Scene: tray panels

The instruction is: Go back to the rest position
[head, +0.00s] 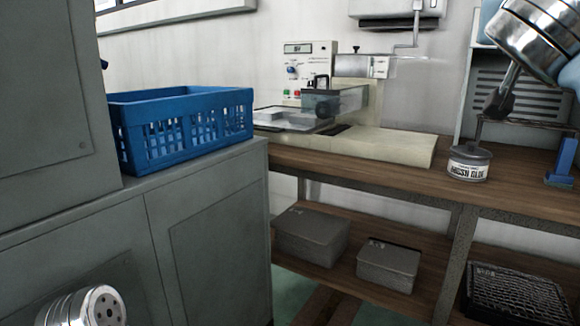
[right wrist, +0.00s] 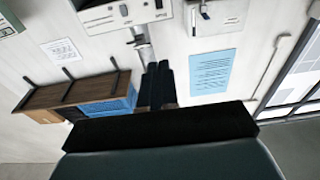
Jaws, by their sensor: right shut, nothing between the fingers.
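My right gripper (right wrist: 158,68) shows in the right wrist view as two dark fingers side by side, shut with nothing between them. They point out into open air in front of a white wall. In the head view the silver and pale blue links of my right arm come in at the top right, above the wooden bench. At the bottom left of the head view only a silver, rounded part of my left arm shows. The left gripper itself is out of view.
A blue crate (head: 180,130) stands on the grey cabinet (head: 205,235) at left. A cream machine (head: 390,145) and a grey tin (head: 468,163) stand on the wooden bench (head: 520,190). Grey boxes (head: 311,235) sit on the shelf below. A blue sheet (right wrist: 213,73) hangs on the wall.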

